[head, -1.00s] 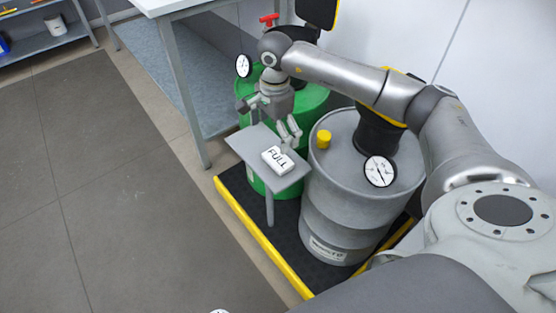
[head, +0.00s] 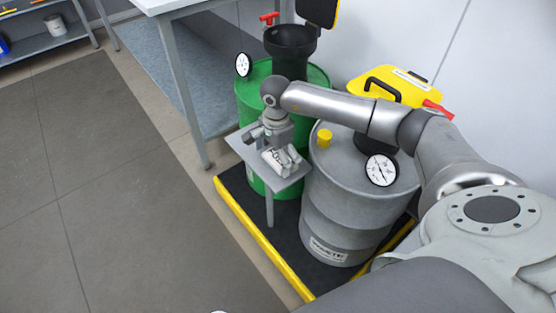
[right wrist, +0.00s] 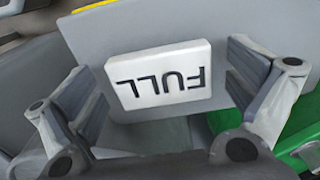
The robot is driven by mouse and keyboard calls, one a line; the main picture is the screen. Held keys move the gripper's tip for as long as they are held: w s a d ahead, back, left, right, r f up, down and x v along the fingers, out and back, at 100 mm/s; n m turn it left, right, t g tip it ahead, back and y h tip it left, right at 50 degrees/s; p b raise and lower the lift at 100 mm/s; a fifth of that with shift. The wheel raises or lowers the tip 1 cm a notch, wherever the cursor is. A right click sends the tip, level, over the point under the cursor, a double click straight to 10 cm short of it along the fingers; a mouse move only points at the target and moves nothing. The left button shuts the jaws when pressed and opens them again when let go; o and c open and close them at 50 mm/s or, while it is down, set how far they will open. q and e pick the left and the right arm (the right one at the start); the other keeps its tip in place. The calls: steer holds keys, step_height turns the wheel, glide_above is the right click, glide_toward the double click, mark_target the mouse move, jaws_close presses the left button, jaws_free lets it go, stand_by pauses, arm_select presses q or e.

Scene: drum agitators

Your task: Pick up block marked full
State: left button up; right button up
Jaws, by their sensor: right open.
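The white block marked FULL (right wrist: 160,75) lies on a small grey stand (head: 290,184) beside the drums. In the right wrist view its lettering appears upside down. My right gripper (right wrist: 168,95) is open, with one finger on each side of the block and a gap visible at both sides. In the head view my right gripper (head: 275,158) is low over the stand and hides part of the block (head: 273,158). I cannot tell whether the fingers touch the stand. My left gripper is not in view.
A green drum (head: 310,80) stands behind the stand, and a grey drum (head: 335,200) with a yellow cap (head: 324,139) and a gauge (head: 381,170) stands to its right. A yellow-edged platform (head: 255,241) lies under them. Open floor (head: 110,200) is at left.

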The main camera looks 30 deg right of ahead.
steer(key=shift+r, duration=0.1)
steer(key=c, duration=1)
steer(key=shift+r, duration=0.1)
